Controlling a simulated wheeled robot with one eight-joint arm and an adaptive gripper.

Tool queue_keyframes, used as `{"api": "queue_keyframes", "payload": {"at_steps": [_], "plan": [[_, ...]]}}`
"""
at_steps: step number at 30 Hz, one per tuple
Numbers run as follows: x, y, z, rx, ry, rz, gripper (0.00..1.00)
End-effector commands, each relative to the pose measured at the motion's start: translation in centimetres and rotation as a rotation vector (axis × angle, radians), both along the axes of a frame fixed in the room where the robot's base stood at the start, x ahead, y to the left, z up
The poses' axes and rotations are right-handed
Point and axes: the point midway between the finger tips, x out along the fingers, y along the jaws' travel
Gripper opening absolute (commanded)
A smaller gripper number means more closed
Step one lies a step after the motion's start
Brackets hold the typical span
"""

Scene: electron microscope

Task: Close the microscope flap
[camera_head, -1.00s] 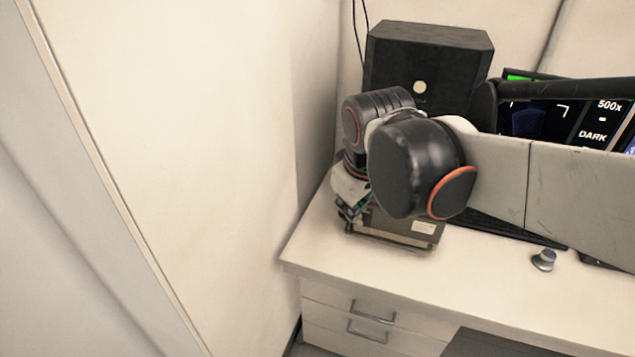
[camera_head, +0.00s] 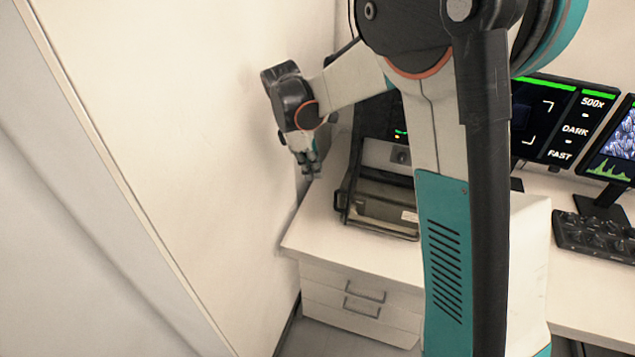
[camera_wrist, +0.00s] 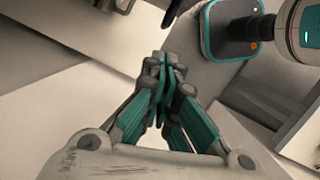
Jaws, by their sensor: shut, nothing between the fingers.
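The microscope (camera_head: 374,128) is a dark box at the back left of the desk, partly hidden behind my arm. A dark, low, flap-like part with a pale label (camera_head: 380,208) extends forward from its base over the desktop, seemingly lowered. My arm hides its right end. My gripper (camera_head: 311,174) is shut and empty, fingers pointing down, to the left of this part and above it, close to the left wall and apart from the part. In the wrist view my gripper's teal fingers (camera_wrist: 167,75) meet at the middle. I cannot make out the flap there.
The white desk (camera_head: 330,245) has drawers (camera_head: 350,300) at its front left. Monitors (camera_head: 545,115) and a black control panel (camera_head: 595,235) stand to the right. The pale wall (camera_head: 190,130) rises close on the left. Bare desktop shows in front of the microscope.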

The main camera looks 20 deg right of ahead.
Motion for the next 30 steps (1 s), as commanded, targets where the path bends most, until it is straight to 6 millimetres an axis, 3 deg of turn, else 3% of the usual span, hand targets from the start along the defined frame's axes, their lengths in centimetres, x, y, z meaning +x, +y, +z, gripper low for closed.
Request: {"api": "queue_keyframes", "payload": {"at_steps": [18,30], "plan": [[-0.7,-2.0,-8.5,0.000,0.003,0.001,0.00],[-0.8,-2.3,-9.6,0.000,0.002,0.003,0.00]]}}
